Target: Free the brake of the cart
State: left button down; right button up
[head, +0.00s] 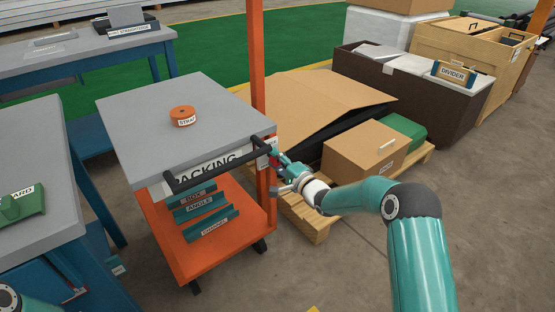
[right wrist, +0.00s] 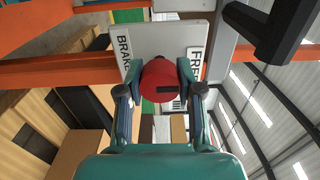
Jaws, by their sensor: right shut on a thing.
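The packing cart (head: 180,125) has a grey top, an orange lower body and a black push handle (head: 215,165) at its front. In the right wrist view a red knob (right wrist: 160,78) stands before a pale plate (right wrist: 165,40). A BRAKE label (right wrist: 124,45) is at the knob's left and a FREE label (right wrist: 195,62) at its right. My right gripper (right wrist: 160,90) is shut on the red knob. In the head view this gripper (head: 279,165) is at the cart's front right corner, by the orange post. My left gripper is out of view.
An orange strap roll (head: 183,116) lies on the cart top; labelled teal bins (head: 205,215) sit on its lower shelf. Right of the cart, a pallet (head: 318,222) carries cardboard boxes (head: 365,150). A blue-legged workbench (head: 45,235) stands close on the left. Floor in front is clear.

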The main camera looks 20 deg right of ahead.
jog(key=shift+d, duration=0.3)
jog(key=o, duration=1)
jog(key=shift+f, duration=0.15)
jog(key=shift+o, duration=0.9)
jog(key=shift+a, duration=0.15)
jog(key=v, duration=1.2)
